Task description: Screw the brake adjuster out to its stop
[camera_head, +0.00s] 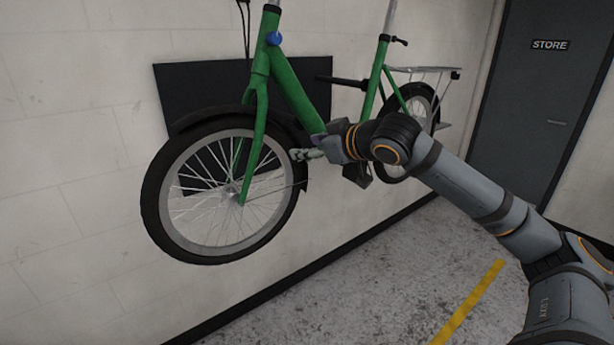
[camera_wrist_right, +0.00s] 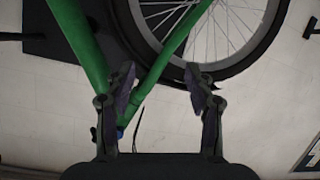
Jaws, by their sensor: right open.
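A green cargo bike (camera_head: 292,88) hangs in front of the wall, also seen in the right wrist view (camera_wrist_right: 152,82). A small blue part (camera_head: 274,39) sits near the top of its front tube; it also shows beside the left finger in the right wrist view (camera_wrist_right: 120,133). I cannot tell whether this is the brake adjuster. My right gripper (camera_head: 299,155) is behind the front wheel, near the lower frame tube and well below the blue part. In the right wrist view its fingers (camera_wrist_right: 163,78) are apart, with nothing held. My left gripper is out of view.
The front wheel (camera_head: 160,200) and its black mudguard stand close left of my right gripper. A dark panel (camera_head: 185,88) is on the wall behind the bike. A grey store door (camera_head: 540,110) is at right. The floor (camera_head: 400,260) below is clear.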

